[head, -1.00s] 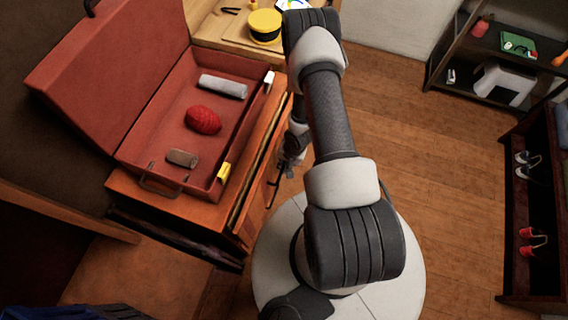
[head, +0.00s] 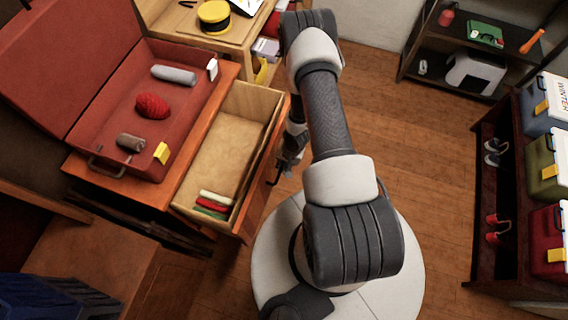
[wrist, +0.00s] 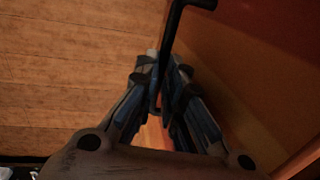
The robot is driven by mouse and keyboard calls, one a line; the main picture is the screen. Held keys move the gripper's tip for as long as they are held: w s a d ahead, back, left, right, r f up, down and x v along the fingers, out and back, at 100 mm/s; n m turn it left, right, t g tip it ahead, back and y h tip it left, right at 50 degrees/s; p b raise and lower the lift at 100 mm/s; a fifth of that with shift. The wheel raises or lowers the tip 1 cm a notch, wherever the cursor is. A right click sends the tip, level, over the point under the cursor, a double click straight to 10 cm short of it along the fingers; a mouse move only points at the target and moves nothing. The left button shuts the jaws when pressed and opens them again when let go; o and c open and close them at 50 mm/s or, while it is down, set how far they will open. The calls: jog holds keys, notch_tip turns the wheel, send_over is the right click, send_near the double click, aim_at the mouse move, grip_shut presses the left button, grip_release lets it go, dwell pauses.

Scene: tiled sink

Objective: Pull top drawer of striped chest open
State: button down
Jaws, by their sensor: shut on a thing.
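The striped chest (head: 190,196) stands at the left with its top drawer (head: 237,135) pulled well out. The drawer is pale wood inside, with a few red, green and white items (head: 213,204) at its near end. My gripper (head: 289,160) is at the drawer's front, partly hidden by my arm in the head view. In the wrist view my gripper (wrist: 160,95) is shut on the dark bar handle (wrist: 170,38) of the orange-brown drawer front (wrist: 245,65). The handle (head: 273,172) also shows in the head view.
An open red case (head: 185,120) with a red ball, a grey roll and a brown piece sits on the chest. A wooden desk (head: 235,35) stands behind. Shelves with boxes (head: 548,170) line the right. The wooden floor (head: 440,150) between is clear.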

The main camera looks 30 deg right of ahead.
jog(key=shift+w+a, duration=0.1)
jog(key=c, duration=1.7)
grip_release()
jog(key=r, duration=0.4)
jog(key=s+d+r, duration=0.1)
jog(key=r, duration=0.3)
jog(key=s+r, duration=0.1)
jog(key=r, duration=0.2)
jog(key=shift+d+r, duration=0.25)
jog(key=shift+r, duration=0.15)
jog(key=shift+w, duration=0.15)
